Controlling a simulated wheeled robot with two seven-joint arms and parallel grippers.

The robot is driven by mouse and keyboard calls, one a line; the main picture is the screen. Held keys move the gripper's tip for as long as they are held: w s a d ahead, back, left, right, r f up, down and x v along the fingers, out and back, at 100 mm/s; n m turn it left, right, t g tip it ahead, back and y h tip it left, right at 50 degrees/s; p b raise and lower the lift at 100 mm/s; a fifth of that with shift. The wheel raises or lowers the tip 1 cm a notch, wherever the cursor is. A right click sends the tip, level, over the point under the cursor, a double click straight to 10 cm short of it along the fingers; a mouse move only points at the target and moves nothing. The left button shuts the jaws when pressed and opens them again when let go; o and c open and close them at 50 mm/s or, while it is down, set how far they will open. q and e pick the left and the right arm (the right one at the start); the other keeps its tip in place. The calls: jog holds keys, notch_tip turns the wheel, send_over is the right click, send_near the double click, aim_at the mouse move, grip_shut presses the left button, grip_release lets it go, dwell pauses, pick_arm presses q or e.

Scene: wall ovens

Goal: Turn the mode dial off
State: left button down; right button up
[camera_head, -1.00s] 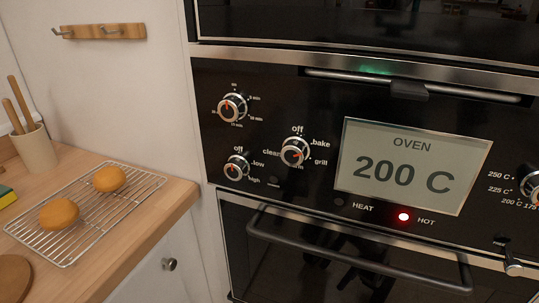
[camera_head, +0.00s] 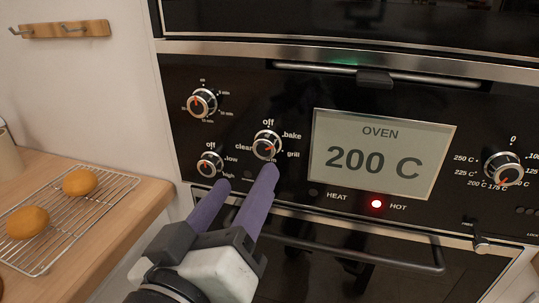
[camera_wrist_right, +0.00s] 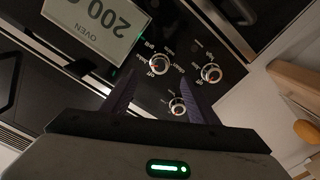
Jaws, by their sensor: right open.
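The mode dial (camera_head: 266,146) is a silver-rimmed knob with a red mark, on the black oven panel left of the display. Off is above it, bake and grill to its right, clean to its left. The red mark looks turned away from off, but its exact setting is too small to tell. It also shows in the right wrist view (camera_wrist_right: 159,65), upside down. My right gripper (camera_head: 243,178) is open and empty, its purple fingers pointing up at the panel. One fingertip appears just below the dial, covering part of the lower label; I cannot tell the gap in depth.
A low/high dial (camera_head: 209,164) and a timer dial (camera_head: 202,102) sit close by on the left. The display (camera_head: 382,155) reads 200 C, with a lit red HOT lamp (camera_head: 376,204). The oven door handle (camera_head: 350,256) runs below. A counter with a wire rack (camera_head: 95,205) stands left.

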aim_at(264, 151)
jog(key=x, duration=0.9)
jog(key=shift+w+d+f+p, duration=0.1)
jog(key=shift+p, duration=0.3)
jog(key=shift+c, duration=0.4)
jog(key=c, duration=0.9)
jog(key=shift+c, duration=0.2)
